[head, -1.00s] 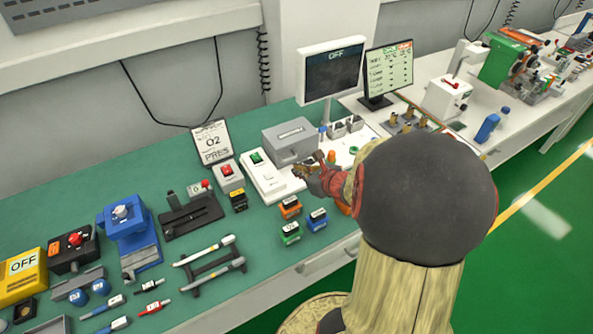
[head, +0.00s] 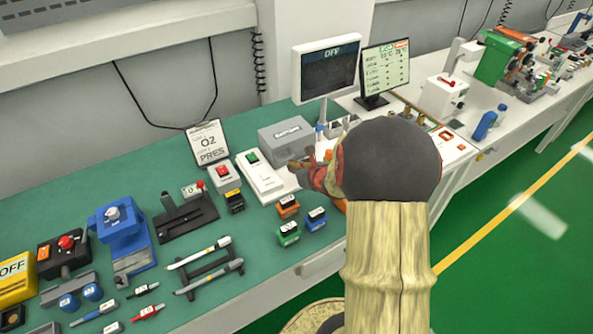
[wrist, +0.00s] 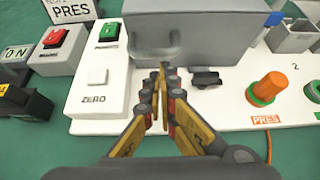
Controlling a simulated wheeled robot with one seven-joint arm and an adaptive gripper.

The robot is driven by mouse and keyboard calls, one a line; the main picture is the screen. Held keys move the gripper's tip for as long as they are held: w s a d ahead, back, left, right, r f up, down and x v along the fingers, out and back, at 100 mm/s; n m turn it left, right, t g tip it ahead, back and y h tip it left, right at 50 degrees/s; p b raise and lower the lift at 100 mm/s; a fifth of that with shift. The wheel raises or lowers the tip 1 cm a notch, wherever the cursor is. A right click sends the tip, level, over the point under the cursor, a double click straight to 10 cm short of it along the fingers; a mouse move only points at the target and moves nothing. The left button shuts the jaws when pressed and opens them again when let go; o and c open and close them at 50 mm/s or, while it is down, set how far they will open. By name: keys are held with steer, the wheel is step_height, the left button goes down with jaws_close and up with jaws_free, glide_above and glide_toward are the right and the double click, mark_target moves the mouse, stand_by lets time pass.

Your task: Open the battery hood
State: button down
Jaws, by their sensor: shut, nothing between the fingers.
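The battery hood, a grey box-shaped cover (head: 286,136), stands on the white panel at the middle of the bench. It looks closed. In the wrist view the hood (wrist: 205,35) fills the upper middle, with a grey handle (wrist: 155,50) on its front face. My gripper (wrist: 163,72) is shut and empty, its fingertips in front of the hood's handle and close to its lower edge; I cannot tell whether they touch. In the head view my gripper (head: 296,166) is at the hood's front, and my arm hides part of the panel.
A white ZERO box (wrist: 98,85) with a green switch is left of the hood. A black knob (wrist: 205,78) and an orange PRES knob (wrist: 268,90) are to the right. Small battery-like blocks (head: 288,207) lie in front. A monitor (head: 327,68) stands behind.

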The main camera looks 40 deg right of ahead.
steer(key=shift+r, duration=0.1)
stand_by(0.3)
steer(key=shift+w+r+g+p, duration=0.15)
steer(key=shift+r+g+p, duration=0.25)
steer(key=shift+p, duration=0.9)
